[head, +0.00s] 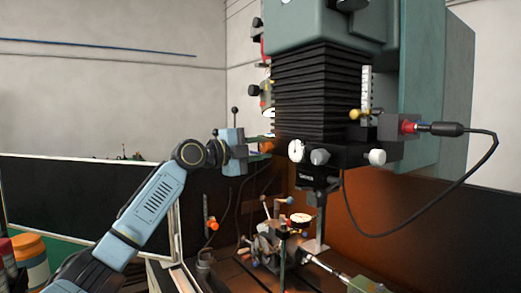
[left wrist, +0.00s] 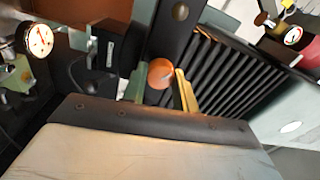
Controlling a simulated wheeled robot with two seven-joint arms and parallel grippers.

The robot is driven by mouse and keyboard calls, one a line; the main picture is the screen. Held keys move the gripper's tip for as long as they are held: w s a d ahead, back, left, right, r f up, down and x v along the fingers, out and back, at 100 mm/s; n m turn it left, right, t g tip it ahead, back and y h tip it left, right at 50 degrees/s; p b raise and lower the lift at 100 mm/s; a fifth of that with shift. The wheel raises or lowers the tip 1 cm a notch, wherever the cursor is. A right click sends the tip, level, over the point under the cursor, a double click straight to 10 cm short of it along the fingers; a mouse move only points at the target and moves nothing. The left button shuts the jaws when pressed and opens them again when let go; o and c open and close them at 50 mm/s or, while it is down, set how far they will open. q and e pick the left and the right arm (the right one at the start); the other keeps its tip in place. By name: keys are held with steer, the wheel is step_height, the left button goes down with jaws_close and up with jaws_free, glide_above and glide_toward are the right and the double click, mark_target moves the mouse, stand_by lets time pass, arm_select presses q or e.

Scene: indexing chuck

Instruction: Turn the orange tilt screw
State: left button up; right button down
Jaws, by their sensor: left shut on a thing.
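The orange tilt screw (left wrist: 160,72) shows as a round orange knob between my left gripper's two fingers in the left wrist view. In the head view its orange head (head: 267,146) sits at the left side of the machine, below the black bellows. My left gripper (head: 260,147) reaches it from the left and is shut on it. The fingers, one greenish and one gold, lie on either side of the knob in the left wrist view (left wrist: 162,88). The far side of the screw is hidden. My right gripper is not in view.
The black bellows (head: 315,95) hang just above and to the right. A white dial (head: 296,150) is on the black block beside the gripper. A small orange knob (head: 212,225) and several fixtures stand below. A black cable (head: 415,222) loops at right.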

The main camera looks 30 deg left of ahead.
arm_select(q)
steer(key=o, duration=1)
steer(key=shift+c, duration=0.2)
steer(key=shift+s+a+f, duration=0.1)
steer(key=shift+s+a, duration=0.15)
steer(key=shift+s, duration=0.2)
steer(key=b+v, duration=0.3)
steer(key=v, duration=0.9)
steer(key=shift+s+b, duration=0.15)
steer(key=shift+b, duration=0.2)
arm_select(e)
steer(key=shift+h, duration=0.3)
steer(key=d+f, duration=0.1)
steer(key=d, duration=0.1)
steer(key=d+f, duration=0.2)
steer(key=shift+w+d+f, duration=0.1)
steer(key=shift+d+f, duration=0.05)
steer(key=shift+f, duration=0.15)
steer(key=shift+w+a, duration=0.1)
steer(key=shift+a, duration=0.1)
